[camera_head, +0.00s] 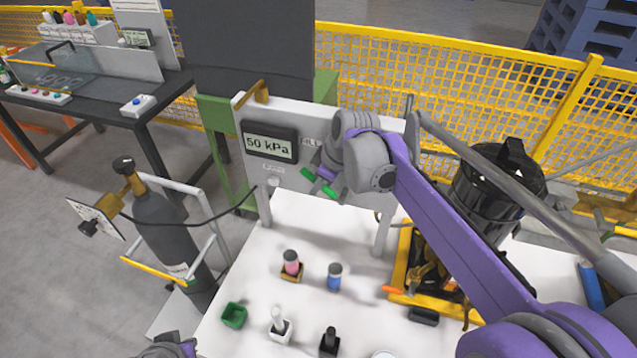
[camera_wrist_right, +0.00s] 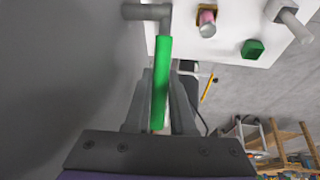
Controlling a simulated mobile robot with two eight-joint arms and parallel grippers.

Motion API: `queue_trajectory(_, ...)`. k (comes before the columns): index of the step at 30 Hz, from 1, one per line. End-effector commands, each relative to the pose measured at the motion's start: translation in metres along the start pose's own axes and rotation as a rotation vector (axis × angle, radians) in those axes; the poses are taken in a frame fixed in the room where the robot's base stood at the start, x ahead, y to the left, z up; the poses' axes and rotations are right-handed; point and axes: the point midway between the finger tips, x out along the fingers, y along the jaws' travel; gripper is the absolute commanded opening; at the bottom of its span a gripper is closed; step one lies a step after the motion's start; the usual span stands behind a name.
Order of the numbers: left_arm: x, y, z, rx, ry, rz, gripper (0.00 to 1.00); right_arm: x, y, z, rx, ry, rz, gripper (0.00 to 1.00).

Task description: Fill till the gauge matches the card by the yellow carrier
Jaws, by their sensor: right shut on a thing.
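The gauge display (camera_head: 270,146) on the white panel (camera_head: 292,180) reads 50 kPa. My right gripper (camera_head: 320,182) is at the panel's front, right of the display, shut on a green lever (camera_wrist_right: 161,85). In the right wrist view the lever runs between the fingers to a grey bent pipe. A label on the panel is partly hidden by my arm. A yellow-framed carrier (camera_head: 397,262) holding dark and brass parts is on the white table. I cannot make out a readable card beside it. At the bottom left edge, part of my left arm shows; its jaws cannot be judged.
A grey cylinder (camera_head: 160,222) with a hose stands left of the table in a frame with a yellow bar. Small bottles, a green cup (camera_head: 234,315) and holders stand on the table front. A black canister (camera_head: 497,190) is behind my right arm. Yellow fencing (camera_head: 450,90) runs behind.

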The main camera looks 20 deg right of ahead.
Motion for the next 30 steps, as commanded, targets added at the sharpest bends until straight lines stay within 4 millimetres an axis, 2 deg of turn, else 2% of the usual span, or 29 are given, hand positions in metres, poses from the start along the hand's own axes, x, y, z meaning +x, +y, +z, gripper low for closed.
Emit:
queue_trajectory(18,-0.001,0.000,-0.001,0.000,0.001,0.000,0.00,-0.003,0.001,0.002,0.008,0.029,0.000,0.00)
queue_trajectory(23,-0.002,0.000,-0.002,0.000,0.002,0.000,0.00,-0.008,0.003,0.004,0.023,0.101,-0.003,0.00)
queue_trajectory(30,-0.005,0.000,-0.006,0.000,0.006,0.000,0.00,-0.020,0.006,0.011,0.060,0.286,-0.013,0.00)
